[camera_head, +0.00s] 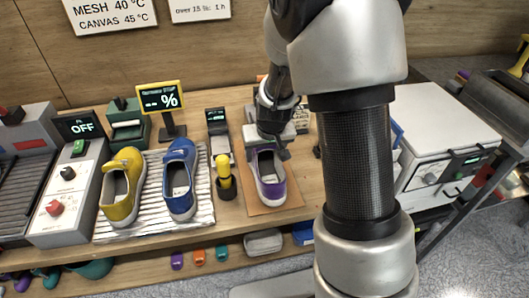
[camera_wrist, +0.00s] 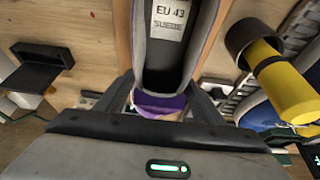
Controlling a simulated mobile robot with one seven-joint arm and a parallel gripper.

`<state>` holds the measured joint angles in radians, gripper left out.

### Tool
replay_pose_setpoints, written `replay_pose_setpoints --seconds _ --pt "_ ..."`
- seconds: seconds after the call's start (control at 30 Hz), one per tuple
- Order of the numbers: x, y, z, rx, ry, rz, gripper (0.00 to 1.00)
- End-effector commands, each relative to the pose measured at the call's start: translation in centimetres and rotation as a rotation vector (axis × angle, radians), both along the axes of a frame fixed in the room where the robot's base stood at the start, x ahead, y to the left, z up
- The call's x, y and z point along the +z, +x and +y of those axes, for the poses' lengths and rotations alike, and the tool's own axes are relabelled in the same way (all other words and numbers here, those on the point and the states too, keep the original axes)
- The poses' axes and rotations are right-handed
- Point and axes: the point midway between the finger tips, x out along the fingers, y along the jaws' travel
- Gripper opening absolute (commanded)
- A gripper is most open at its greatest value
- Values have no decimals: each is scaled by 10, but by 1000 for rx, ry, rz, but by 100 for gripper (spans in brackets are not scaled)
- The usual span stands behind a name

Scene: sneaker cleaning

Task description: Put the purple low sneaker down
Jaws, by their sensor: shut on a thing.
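The purple low sneaker (camera_head: 268,175) has a pale sole and is over a brown board (camera_head: 290,207) on the bench, its toe toward the front edge. It looks upright and low, but I cannot tell if its sole touches the board. My gripper (camera_head: 270,142) is at its far end. In the wrist view, the two fingers stand on either side of the purple end of the sneaker (camera_wrist: 160,104), shut on it. A label inside reads "EU 43 SUEDE". The fingertips are partly hidden in the head view.
A yellow sneaker (camera_head: 122,188) and a blue sneaker (camera_head: 180,178) stand on a ribbed silver mat (camera_head: 147,222) to the left. A yellow-and-black tool (camera_head: 225,178) stands close beside the board. A white box-shaped device (camera_head: 440,140) is at the right.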

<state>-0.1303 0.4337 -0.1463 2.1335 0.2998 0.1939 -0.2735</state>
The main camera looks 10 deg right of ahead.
Motion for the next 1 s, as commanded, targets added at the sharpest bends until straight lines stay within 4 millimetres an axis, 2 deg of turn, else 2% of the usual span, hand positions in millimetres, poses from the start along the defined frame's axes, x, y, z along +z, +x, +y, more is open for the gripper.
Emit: replay_pose_setpoints --seconds 0.1,0.13,0.27,0.53,0.67,0.77,1.0 --pt "-3 1 0 0 0 -2 25" --pt "-3 1 0 0 0 -2 64" --pt "-2 0 0 0 0 -1 84" --pt "-2 -1 0 0 0 1 84" --pt "7 -3 1 2 -1 -2 84" --pt "23 -8 1 2 0 -4 84" --pt "78 -30 1 3 1 -6 84"
